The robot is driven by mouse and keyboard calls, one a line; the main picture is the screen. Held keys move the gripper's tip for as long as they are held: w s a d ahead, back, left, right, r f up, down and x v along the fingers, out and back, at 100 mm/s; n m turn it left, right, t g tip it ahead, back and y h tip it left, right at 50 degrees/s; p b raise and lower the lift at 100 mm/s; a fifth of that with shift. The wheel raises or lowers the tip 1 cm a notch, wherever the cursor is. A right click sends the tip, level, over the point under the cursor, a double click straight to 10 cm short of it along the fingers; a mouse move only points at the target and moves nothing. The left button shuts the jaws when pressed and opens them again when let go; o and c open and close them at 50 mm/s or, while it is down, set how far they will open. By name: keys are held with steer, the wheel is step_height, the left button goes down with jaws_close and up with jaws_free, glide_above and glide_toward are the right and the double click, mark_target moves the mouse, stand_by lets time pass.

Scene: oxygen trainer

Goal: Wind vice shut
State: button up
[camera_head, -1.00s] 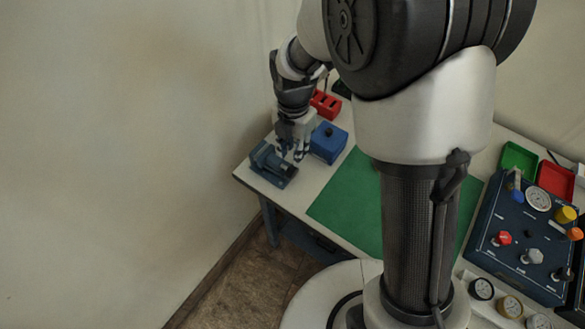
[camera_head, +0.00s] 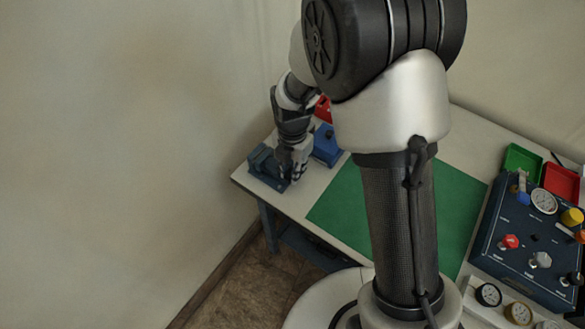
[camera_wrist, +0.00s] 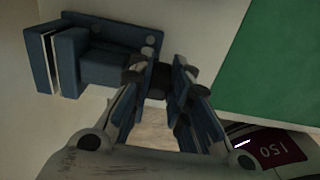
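The blue vice (camera_head: 262,165) stands at the left corner of the table. In the wrist view the vice (camera_wrist: 98,66) lies at upper left, its two jaws at the far left with a narrow pale strip between them. The dark end of its screw, with the handle (camera_wrist: 157,84), points right toward my fingers. My gripper (camera_head: 293,172) is beside the screw end of the vice, pointing down. In the wrist view my gripper (camera_wrist: 160,88) has a finger on either side of the dark screw end. Whether the fingers press on it cannot be told.
A blue box (camera_head: 326,147) and a red holder (camera_head: 323,109) stand close behind my gripper. A green mat (camera_head: 343,205) lies to the right. The blue gauge panel (camera_head: 515,250) and green and red trays are at far right. The table edge is close to the vice.

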jaws_close()
steer(key=shift+w+d+r+g+y+p, duration=0.15)
steer(key=shift+g+y+p, duration=0.15)
steer(key=shift+g+p, duration=0.3)
steer(key=shift+w+f+g+y, duration=0.1)
steer(key=shift+f+g+y, duration=0.2)
steer(key=shift+g+y, duration=0.4)
steer(key=shift+o, duration=1.3)
jaws_free()
